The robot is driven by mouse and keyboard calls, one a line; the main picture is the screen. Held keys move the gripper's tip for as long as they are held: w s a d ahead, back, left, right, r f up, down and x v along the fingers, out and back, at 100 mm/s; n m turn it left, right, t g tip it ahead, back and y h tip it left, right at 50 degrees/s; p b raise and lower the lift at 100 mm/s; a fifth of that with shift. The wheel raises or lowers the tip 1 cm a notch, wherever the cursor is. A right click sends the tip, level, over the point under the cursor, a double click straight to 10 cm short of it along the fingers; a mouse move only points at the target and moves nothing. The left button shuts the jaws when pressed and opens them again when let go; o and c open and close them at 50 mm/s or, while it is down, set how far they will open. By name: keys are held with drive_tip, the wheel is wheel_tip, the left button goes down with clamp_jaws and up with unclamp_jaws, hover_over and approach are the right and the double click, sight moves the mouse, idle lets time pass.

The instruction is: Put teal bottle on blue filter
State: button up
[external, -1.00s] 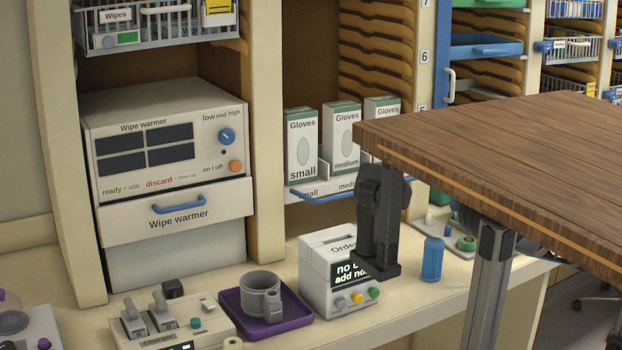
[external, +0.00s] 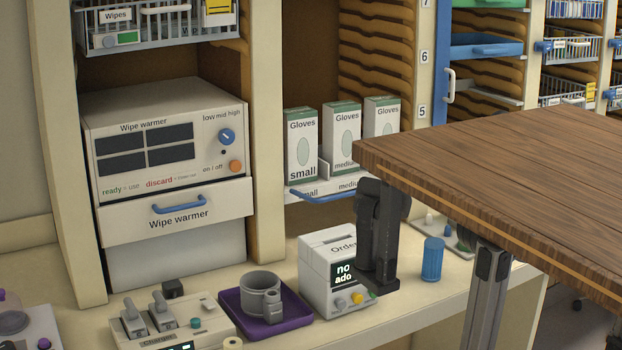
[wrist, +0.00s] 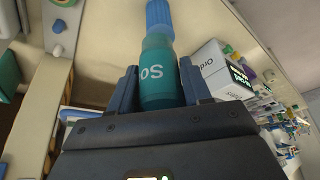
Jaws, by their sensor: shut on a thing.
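The teal bottle (wrist: 158,88) is between the two fingers of my gripper (wrist: 159,70) in the wrist view, with white lettering on its side. My gripper is shut on it. The blue filter (external: 432,259) is a ribbed blue cylinder standing upright on the counter, right of my gripper. In the wrist view the filter (wrist: 158,14) appears just beyond the bottle's far end; I cannot tell the gap between them.
The white order box (external: 330,250) stands close left of my gripper. A purple tray (external: 240,322) with a grey cup is farther left. A wooden tabletop (external: 510,175) overhangs at the right, with a tray of small items behind its leg.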

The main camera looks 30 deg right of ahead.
drive_tip(key=w+a+f, duration=0.1)
drive_tip(key=w+a, duration=0.1)
drive_tip(key=w+a+f, duration=0.2)
drive_tip(key=shift+w+f, duration=0.1)
drive_tip(key=shift+f, duration=0.2)
drive_tip(key=shift+a+f, duration=0.1)
drive_tip(key=shift+f, duration=1.9)
drive_tip(key=shift+f+b, duration=0.1)
drive_tip(key=shift+b, duration=0.2)
drive_tip(key=shift+f, duration=0.1)
drive_tip(key=o, duration=1.1)
